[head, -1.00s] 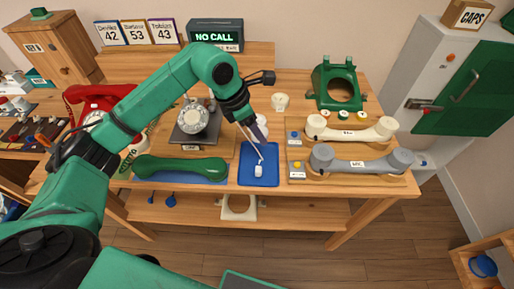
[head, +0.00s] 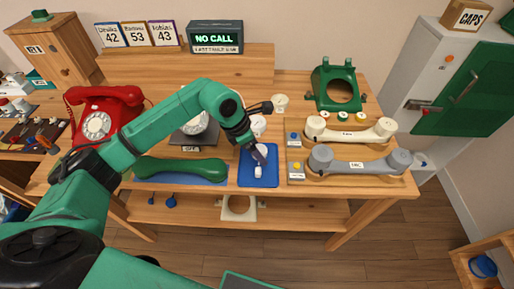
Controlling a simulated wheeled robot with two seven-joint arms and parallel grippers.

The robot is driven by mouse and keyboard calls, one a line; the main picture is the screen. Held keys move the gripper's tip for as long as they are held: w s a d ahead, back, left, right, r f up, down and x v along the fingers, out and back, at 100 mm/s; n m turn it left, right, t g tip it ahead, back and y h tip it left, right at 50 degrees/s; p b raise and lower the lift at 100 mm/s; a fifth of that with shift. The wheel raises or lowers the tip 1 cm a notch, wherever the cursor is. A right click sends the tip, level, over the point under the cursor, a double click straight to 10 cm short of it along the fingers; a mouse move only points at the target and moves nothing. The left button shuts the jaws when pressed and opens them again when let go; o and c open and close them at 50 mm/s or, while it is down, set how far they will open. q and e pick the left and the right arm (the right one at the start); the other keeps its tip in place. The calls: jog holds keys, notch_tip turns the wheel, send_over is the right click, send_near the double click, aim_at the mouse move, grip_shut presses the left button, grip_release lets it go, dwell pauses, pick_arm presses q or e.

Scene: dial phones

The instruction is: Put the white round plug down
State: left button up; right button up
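The small white plug (head: 258,172) is over the blue mat (head: 245,180) at the table's front, near the mat's middle. My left gripper (head: 260,157) reaches down from the left, with its fingertips just behind the plug and at or very near it. The fingers are small and partly hidden by my own wrist, so I cannot tell whether they are open or shut on the plug. My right gripper is not in view.
A green handset (head: 180,168) lies left of the mat. A cream handset (head: 350,131) and a grey handset (head: 362,161) rest on wooden holders to the right. A red phone (head: 98,122) stands at the left. A sign (head: 215,36) reads NO CALL.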

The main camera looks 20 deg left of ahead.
pick_arm(q)
jog(key=shift+r, duration=0.15)
jog(key=shift+a+r, duration=0.15)
jog(key=shift+r, duration=0.1)
jog(key=b+v, duration=0.1)
jog(key=v, duration=1)
jog(key=shift+r, duration=0.25)
jog(key=shift+s+f, duration=0.1)
